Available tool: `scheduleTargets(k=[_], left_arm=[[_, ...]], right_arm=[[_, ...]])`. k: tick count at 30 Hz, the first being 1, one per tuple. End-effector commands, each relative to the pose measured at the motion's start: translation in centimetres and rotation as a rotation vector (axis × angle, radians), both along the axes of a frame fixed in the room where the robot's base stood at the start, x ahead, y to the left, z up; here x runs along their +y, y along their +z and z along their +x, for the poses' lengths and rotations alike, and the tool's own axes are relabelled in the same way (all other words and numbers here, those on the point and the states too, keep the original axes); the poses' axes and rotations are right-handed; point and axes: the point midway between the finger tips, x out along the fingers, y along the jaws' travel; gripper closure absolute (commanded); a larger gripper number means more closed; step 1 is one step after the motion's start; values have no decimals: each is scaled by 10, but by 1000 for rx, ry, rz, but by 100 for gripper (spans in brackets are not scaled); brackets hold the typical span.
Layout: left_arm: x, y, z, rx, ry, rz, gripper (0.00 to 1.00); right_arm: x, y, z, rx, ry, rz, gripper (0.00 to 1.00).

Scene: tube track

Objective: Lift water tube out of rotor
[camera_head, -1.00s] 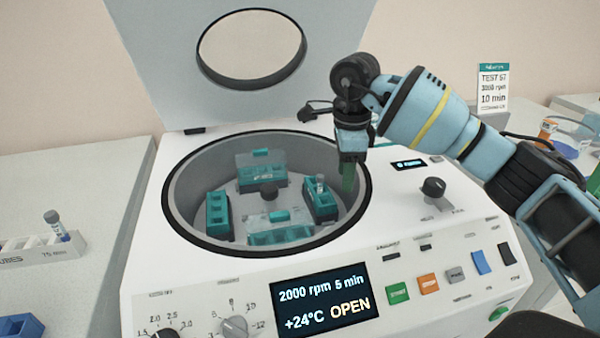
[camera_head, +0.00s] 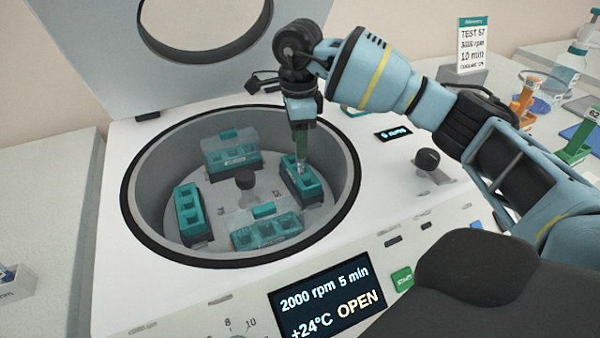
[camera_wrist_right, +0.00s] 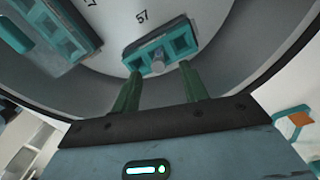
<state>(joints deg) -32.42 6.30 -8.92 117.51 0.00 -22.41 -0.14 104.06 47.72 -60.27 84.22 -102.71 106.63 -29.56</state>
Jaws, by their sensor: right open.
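The water tube (camera_wrist_right: 157,57) stands in the middle slot of a teal rotor bucket (camera_wrist_right: 180,38), its greyish top showing in the right wrist view. In the head view this is the right-hand bucket (camera_head: 311,190) of the rotor (camera_head: 232,198), and the tube is mostly hidden by my gripper. My right gripper (camera_head: 301,152) points down above that bucket. Its two green fingers are open, one on each side of the tube top in the right wrist view (camera_wrist_right: 160,72). I cannot tell whether they touch it. My left gripper is not in view.
Other teal buckets sit at the back (camera_head: 230,160), left (camera_head: 188,215) and front (camera_head: 266,235) of the rotor. The centrifuge bowl's dark rim (camera_head: 130,215) surrounds them. The lid (camera_head: 100,50) stands open behind. The display (camera_head: 325,298) reads OPEN.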

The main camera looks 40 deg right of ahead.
Motion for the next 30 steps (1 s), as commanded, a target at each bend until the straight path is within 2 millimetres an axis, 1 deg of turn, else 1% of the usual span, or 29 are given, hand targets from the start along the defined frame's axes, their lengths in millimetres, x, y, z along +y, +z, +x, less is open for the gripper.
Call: scheduleTargets(k=[2, 4, 9, 13, 16, 22, 23, 30], left_arm=[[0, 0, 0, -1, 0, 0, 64], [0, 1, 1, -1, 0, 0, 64], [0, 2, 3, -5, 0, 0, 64], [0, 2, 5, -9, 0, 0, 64], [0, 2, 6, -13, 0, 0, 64], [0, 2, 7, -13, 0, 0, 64], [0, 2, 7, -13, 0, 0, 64], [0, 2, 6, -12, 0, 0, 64]], right_arm=[[0, -1, 0, 0, 0, 0, 56], [-1, -8, -2, 1, -1, 0, 56], [-3, -31, -6, 1, 0, 0, 56], [-3, -46, -6, 0, 0, 0, 56], [-3, -50, -5, -2, 0, 0, 56], [-3, -51, -5, -2, 0, 0, 56], [-3, -51, -5, -2, 0, 0, 57], [-3, -51, -5, -2, -1, 0, 89]])
